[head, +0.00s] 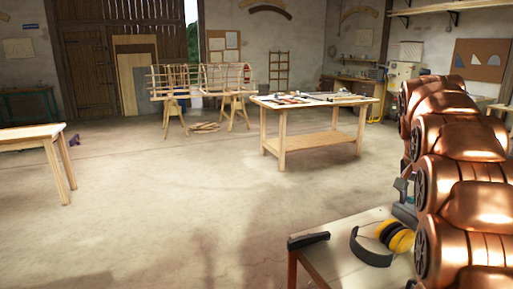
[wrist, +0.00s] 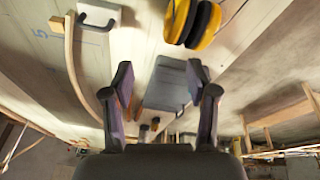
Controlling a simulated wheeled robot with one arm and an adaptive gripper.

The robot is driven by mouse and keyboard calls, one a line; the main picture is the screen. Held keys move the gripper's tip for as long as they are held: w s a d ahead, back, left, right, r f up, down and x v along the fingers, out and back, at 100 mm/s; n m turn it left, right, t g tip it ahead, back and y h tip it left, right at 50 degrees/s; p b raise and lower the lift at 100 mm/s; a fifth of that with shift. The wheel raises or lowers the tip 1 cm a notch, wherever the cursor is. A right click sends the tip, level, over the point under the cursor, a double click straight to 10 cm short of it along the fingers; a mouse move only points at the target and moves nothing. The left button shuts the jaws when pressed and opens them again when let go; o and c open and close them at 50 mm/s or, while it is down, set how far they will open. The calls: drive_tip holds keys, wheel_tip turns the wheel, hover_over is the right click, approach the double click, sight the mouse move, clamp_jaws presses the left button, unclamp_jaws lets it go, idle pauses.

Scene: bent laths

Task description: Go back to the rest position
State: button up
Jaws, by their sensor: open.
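My gripper (wrist: 160,78) shows in the wrist view with its two dark fingers spread apart and nothing held between them. Beyond the fingers lies a grey flat block (wrist: 172,84) on a pale surface; I cannot tell what it is. A curved wooden lath (wrist: 72,65) lies to the left of the fingers, apart from them. In the head view my copper arm fills the right side, and I cannot make out the gripper there.
Yellow-and-black ear defenders (head: 397,237) lie on the near bench (head: 350,235), close to my arm. A wooden worktable (head: 318,142) with flat items stands mid-room. Another table (head: 30,133) is at left. Lath frames (head: 203,78) stand on trestles behind. The floor between is clear.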

drive_tip(key=s+a+f+n+g+y+p, duration=0.1)
drive_tip(key=s+a+f+n+p, duration=0.1)
drive_tip(key=s+a, duration=0.7)
drive_tip(key=s+a+f+n+y+p, duration=0.1)
drive_tip(key=s+a+f+n, duration=0.3)
drive_tip(key=s+a, duration=0.5)
drive_tip(key=s+a+f+n+g+y+p, duration=0.1)
drive_tip(key=s+a+f+n+p, duration=0.2)
drive_tip(key=s+a, duration=0.7)
drive_tip(key=s+n, duration=0.2)
drive_tip(key=s, duration=0.3)
drive_tip(key=shift+g+p, duration=0.3)
drive_tip(key=shift+p, duration=0.1)
drive_tip(key=shift+s, duration=0.1)
